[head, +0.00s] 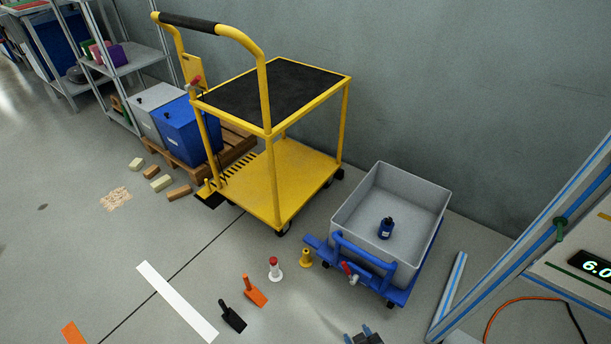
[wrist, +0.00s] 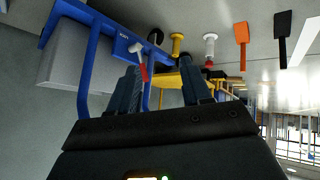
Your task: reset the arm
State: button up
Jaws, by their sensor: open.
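My gripper shows at the bottom edge of the head view (head: 358,336), where only its blue-grey fingertips and part of its dark body are in frame. In the wrist view my gripper (wrist: 158,88) has its two fingers spread apart, with nothing held between them. It is in front of the blue dolly (head: 318,251), apart from it as far as I can tell. The wrist view is turned over, with the blue dolly frame (wrist: 92,60) at upper left. The rest of my arm is hidden.
A grey bin (head: 420,188) with a dark blue bottle (head: 386,228) stands on the dolly. A yellow cart (head: 290,180) is behind. A red-and-white piece (head: 275,270), an orange scraper (head: 255,291) and a black scraper (head: 232,316) are on the floor. A blue-striped frame (head: 530,245) stands right.

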jog(key=s+r+m+t, duration=0.1)
jog(key=s+r, duration=0.2)
jog(key=s, duration=0.4)
jog(key=s+r+m, duration=0.1)
jog(key=s+r, duration=0.3)
jog(key=s, duration=0.3)
jog(key=s+d+r+m+t, duration=0.1)
jog(key=s+d+r, duration=0.1)
jog(key=s+r, duration=0.45)
jog(key=s+d+r+m+t, duration=0.15)
jog(key=s+r, duration=0.25)
jog(key=r, duration=0.5)
jog(key=s+d+r+p, duration=0.1)
jog(key=r+p, duration=0.3)
jog(key=r, duration=0.8)
jog(key=s+d+r+t+p, duration=0.1)
jog(key=s+r+p, duration=0.2)
jog(key=r, duration=1)
jog(key=s+d+r+t+h+p, duration=0.1)
jog(key=r+p, duration=0.4)
jog(key=r, duration=0.7)
jog(key=shift+s+d+r+m+p, duration=0.3)
jog(key=shift+s+d+r+m, duration=0.05)
jog(key=shift+s+r+m, duration=0.1)
